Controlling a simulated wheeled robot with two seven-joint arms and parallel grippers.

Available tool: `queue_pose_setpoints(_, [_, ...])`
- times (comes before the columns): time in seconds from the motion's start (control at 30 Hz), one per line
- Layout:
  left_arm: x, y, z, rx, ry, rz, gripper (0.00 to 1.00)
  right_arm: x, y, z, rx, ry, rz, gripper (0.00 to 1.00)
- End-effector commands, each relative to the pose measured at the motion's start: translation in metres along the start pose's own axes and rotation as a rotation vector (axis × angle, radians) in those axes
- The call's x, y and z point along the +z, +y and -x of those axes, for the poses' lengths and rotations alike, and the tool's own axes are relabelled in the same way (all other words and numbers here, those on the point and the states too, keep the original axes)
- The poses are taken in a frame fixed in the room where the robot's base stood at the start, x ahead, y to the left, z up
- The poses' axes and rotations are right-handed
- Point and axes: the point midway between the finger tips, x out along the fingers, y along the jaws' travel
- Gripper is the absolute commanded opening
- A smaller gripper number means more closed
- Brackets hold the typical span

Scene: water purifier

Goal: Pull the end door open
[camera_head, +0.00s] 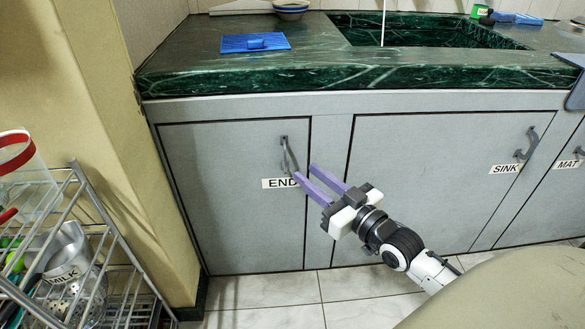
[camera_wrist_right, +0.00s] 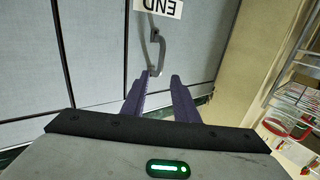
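The end door (camera_head: 235,215) is a grey cabinet door under the counter, with an "END" label (camera_head: 279,183). It looks closed, flush with its frame. Its grey upright handle (camera_head: 287,155) sits near the door's upper right edge. My right gripper (camera_head: 304,171) has its purple fingers apart and empty, close to the handle's lower end. In the right wrist view the handle (camera_wrist_right: 158,52) lies just beyond the fingertips (camera_wrist_right: 159,75), roughly in line with the gap. Whether they touch is unclear. My left gripper is out of view.
The sink door (camera_head: 440,180) and mat door (camera_head: 560,195) are to the right, each with a handle. A green marble counter (camera_head: 230,80) overhangs above. A wire rack (camera_head: 120,255) with items stands at the left beside a beige wall. The tiled floor (camera_head: 265,300) in front is clear.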

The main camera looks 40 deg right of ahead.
Motion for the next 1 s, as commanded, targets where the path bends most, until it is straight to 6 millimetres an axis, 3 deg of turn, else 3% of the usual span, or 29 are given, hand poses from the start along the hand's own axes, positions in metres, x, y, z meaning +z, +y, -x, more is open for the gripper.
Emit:
queue_pose_setpoints(0.2, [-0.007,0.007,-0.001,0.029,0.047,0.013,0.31,0.003,0.0,-0.04,0.0,0.002,0.0,0.27])
queue_pose_setpoints(0.4, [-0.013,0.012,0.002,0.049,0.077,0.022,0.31,0.002,0.0,-0.063,0.001,0.0,-0.001,0.27])
queue_pose_setpoints(0.8, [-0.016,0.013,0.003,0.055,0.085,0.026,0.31,0.002,0.0,-0.07,0.0,-0.003,0.0,0.27])
queue_pose_setpoints(1.0, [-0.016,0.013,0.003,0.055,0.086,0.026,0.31,0.002,0.0,-0.07,0.0,-0.003,0.0,0.0])
